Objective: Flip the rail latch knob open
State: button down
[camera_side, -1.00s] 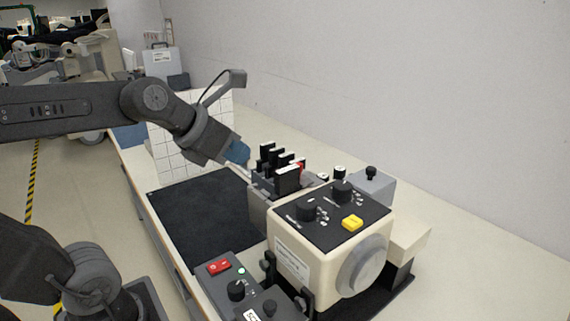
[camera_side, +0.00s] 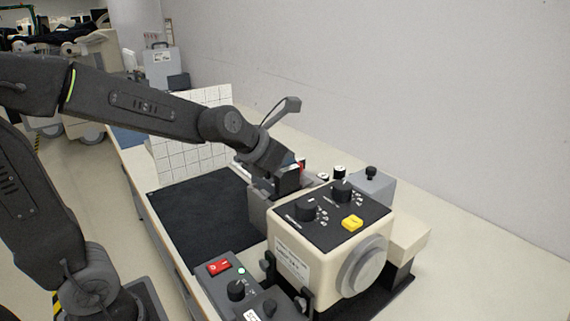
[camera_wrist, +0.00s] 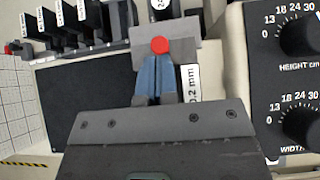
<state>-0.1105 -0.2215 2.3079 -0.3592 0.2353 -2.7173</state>
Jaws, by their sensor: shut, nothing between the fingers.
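A small round red knob (camera_wrist: 159,45), which I take to be the latch knob, sits on a grey plate (camera_wrist: 187,57) in the wrist view. My gripper (camera_wrist: 158,58) has blue fingers that are shut together and empty. Their tips reach up to the lower edge of the red knob in the wrist view; I cannot tell whether they touch.
A cream box (camera_side: 330,262) with black dials and a yellow button stands to the right. A control box (camera_side: 219,268) with a red switch is in front. A dark mat (camera_side: 200,225) lies clear on the left. Black labelled holders (camera_wrist: 55,28) stand near the knob.

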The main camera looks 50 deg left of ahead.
jog(key=shift+w, duration=1.2)
jog(key=s+f+v, duration=0.2)
jog(key=v, duration=1.1)
